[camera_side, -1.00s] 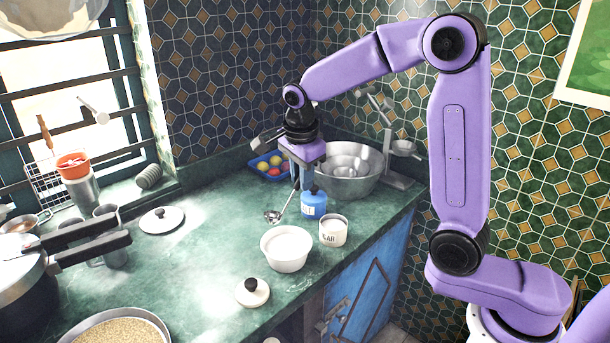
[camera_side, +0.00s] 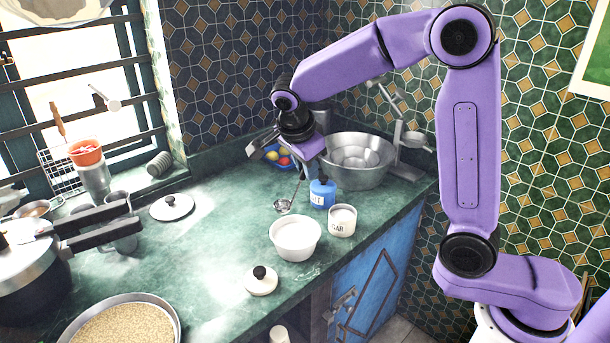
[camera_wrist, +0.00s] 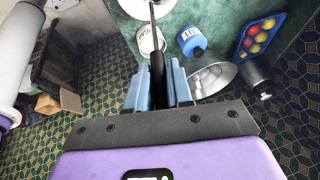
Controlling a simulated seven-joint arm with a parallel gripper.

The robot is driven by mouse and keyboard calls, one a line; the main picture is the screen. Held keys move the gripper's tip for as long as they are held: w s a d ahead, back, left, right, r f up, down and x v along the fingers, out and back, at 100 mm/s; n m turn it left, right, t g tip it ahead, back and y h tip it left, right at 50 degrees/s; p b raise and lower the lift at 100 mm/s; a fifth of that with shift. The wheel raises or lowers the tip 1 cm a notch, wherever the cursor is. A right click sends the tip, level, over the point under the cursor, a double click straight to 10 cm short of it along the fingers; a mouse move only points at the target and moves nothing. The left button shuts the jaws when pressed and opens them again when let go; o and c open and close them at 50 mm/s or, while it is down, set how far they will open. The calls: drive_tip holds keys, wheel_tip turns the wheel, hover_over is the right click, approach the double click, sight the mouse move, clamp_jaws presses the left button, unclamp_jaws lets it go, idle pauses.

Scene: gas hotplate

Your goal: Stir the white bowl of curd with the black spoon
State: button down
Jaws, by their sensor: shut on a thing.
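The white bowl of curd (camera_side: 295,238) stands on the green counter, its white contents level below the rim. My gripper (camera_side: 303,163) is behind and above it in the side view. In the wrist view my gripper (camera_wrist: 158,88) has its blue fingers shut on the dark handle of the spoon (camera_wrist: 155,35). The spoon's round metal head (camera_side: 283,206) hangs low, just behind the bowl and apart from it in the side view; its exact height is unclear. In the wrist view the bowl (camera_wrist: 145,6) is cut off at the top edge.
A white sugar jar (camera_side: 342,220) and a blue jar (camera_side: 322,193) stand close right of the bowl. A lid (camera_side: 261,281) lies in front. A large metal bowl (camera_side: 357,165) is behind.

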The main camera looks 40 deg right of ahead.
wheel_tip(320, 180, down, 12)
drive_tip(key=w+m+g+h, duration=0.2)
drive_tip(key=m+g, duration=0.3)
drive_tip(key=g, duration=0.1)
drive_tip(key=shift+w+d, duration=0.2)
drive_tip(key=shift+w, duration=0.15)
idle(0.8)
idle(0.4)
